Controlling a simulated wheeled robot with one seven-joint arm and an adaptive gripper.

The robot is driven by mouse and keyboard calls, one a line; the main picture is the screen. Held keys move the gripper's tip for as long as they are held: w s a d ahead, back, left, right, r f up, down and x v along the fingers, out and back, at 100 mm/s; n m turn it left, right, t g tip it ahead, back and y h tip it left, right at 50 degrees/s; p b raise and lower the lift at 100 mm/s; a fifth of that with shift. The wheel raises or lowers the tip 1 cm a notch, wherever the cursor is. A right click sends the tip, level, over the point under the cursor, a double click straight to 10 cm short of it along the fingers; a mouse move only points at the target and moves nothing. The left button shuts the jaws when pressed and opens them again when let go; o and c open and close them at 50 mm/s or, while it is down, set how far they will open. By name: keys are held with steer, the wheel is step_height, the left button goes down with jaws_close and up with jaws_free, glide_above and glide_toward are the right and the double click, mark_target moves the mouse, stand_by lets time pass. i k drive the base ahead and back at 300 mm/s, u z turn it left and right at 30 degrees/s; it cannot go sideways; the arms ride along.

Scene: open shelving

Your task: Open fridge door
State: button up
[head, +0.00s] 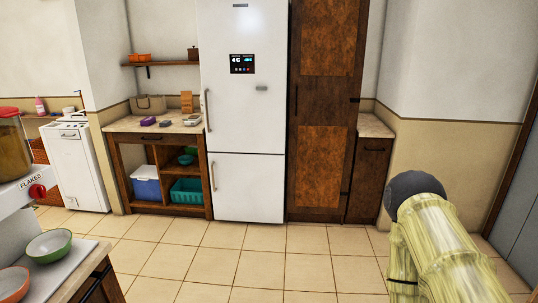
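The white fridge (243,105) stands upright against the back wall, across the room from me. Its upper door and lower door are both shut. A dark vertical handle (208,110) is on the left edge of the upper door, and a second handle (213,176) is on the left edge of the lower door. A small dark display is on the upper door. My arm shows at the lower right, well apart from the fridge. My gripper's fingers do not show.
A tall brown cabinet (323,100) stands right of the fridge. Left of it is a counter (165,128) with open shelves holding bins. A nearer counter with a green bowl (48,246) and a cereal dispenser (15,150) is at the lower left. The tiled floor (250,262) between is clear.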

mark_target(244, 111)
steer(key=u, duration=0.2)
steer(key=i, duration=1.6)
steer(key=u, duration=0.65)
steer(key=i, duration=1.9)
steer(key=u, duration=0.25)
